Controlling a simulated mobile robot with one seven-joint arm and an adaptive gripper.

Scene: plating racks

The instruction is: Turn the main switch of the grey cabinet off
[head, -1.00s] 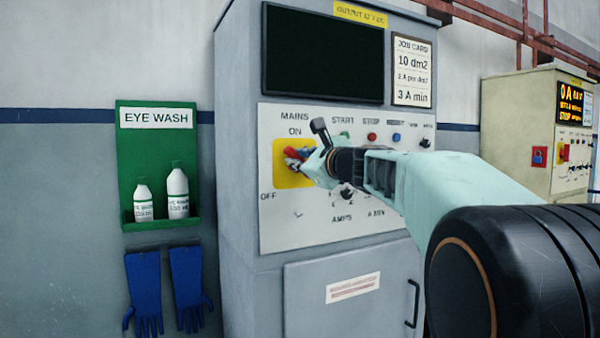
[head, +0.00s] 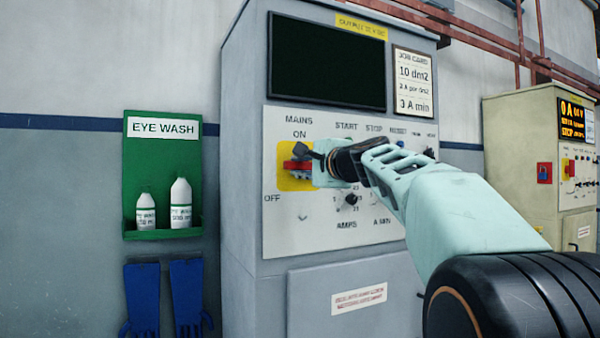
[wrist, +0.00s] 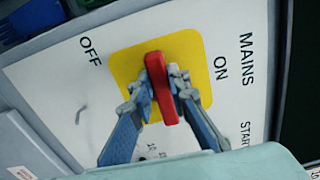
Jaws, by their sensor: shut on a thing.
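The main switch is a red handle (head: 298,166) on a yellow plate (head: 284,182), at the left of the grey cabinet's (head: 240,200) white panel. The handle lies about level across the plate. ON is printed above the plate and OFF at its lower left. In the wrist view the red handle (wrist: 160,88) stands between my two blue-grey fingers, with the yellow plate (wrist: 130,66) behind. My gripper (wrist: 160,92) is shut on the handle, one finger on each side. In the head view my gripper (head: 306,165) partly hides the plate's right side.
Knobs and buttons line the panel (head: 290,235) right of the switch, partly behind my arm. A green eye wash shelf (head: 160,160) with two bottles and blue gloves (head: 188,297) hang to the left. A beige cabinet (head: 520,150) stands at the right.

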